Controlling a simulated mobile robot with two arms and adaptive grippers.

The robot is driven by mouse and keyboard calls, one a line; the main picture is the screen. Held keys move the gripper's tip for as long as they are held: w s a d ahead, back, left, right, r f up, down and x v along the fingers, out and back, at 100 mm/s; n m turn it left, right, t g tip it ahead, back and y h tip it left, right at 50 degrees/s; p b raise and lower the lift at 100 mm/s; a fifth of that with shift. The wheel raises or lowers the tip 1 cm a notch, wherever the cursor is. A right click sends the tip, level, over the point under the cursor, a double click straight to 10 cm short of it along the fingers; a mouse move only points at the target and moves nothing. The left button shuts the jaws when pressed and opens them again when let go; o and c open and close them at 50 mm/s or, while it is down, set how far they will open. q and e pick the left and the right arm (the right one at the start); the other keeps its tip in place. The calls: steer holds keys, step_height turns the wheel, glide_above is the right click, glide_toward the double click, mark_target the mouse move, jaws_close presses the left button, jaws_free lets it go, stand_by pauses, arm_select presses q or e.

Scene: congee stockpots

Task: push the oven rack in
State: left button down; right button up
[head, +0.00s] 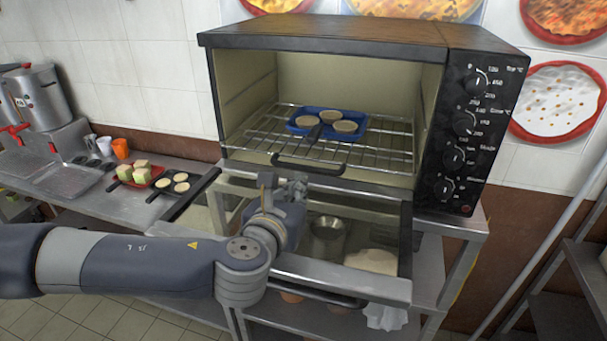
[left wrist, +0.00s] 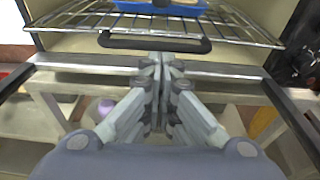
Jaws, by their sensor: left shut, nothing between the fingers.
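The oven (head: 330,42) stands with its cavity open and its glass door (head: 320,285) lowered at the front. The wire rack (head: 262,143) lies inside the oven, with its black handle (head: 307,165) at the front opening. The handle also shows in the left wrist view (left wrist: 155,44). My right gripper is not in view.
A steel counter (head: 100,205) on the left holds a red tray with cubes (head: 140,174), a black pan (head: 178,185), an orange cup (head: 120,148) and a large pot (head: 38,95). A metal shelf stand (head: 470,235) carries the oven. Oven knobs (head: 464,123) are on the right.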

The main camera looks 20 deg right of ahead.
arm_select(q)
steer(key=shift+p+x, duration=0.85)
steer(key=shift+x, duration=1.25)
